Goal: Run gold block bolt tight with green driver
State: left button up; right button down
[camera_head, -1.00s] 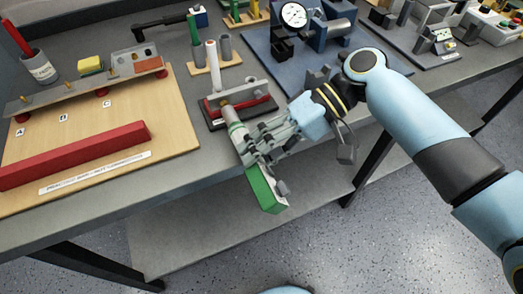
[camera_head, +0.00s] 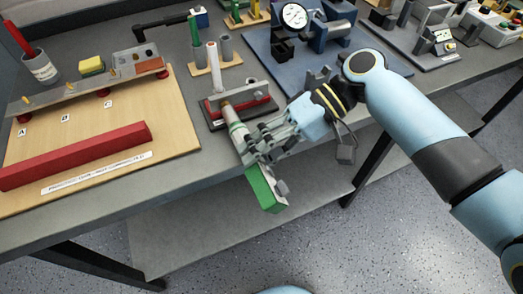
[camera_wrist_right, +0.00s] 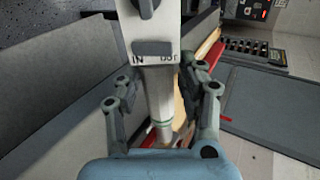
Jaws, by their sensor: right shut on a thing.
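My right gripper (camera_head: 258,143) is shut on the green driver (camera_head: 265,190), across its grey body. The driver's green end hangs past the table's front edge, and its nose points back toward a small fixture (camera_head: 258,112) with a red part on a dark base. A tan-gold piece (camera_head: 228,113) shows at the nose, against the fixture; I cannot tell whether it is the gold block or part of the driver. The bolt is not distinguishable. In the right wrist view the driver's pale body (camera_wrist_right: 153,48), marked IN and OUT, sits between the fingers. My left gripper is out of view.
A wooden board (camera_head: 170,150) with a long red bar (camera_head: 75,155) lies at the left. A holder with upright tools (camera_head: 215,66) stands behind the fixture. A blue plate (camera_head: 265,60) with a dial gauge (camera_head: 294,16) is at the back. The grey table edge runs under my right arm.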

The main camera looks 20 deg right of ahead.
jog(key=shift+w, duration=0.8)
jog(key=shift+w+r+p, duration=0.1)
jog(key=shift+w+p, duration=0.3)
jog(key=shift+w, duration=0.15)
dwell(2.3)
dwell(0.4)
jog(key=shift+s+p, duration=1.35)
jog(key=shift+s, duration=0.95)
jog(key=shift+d, duration=0.1)
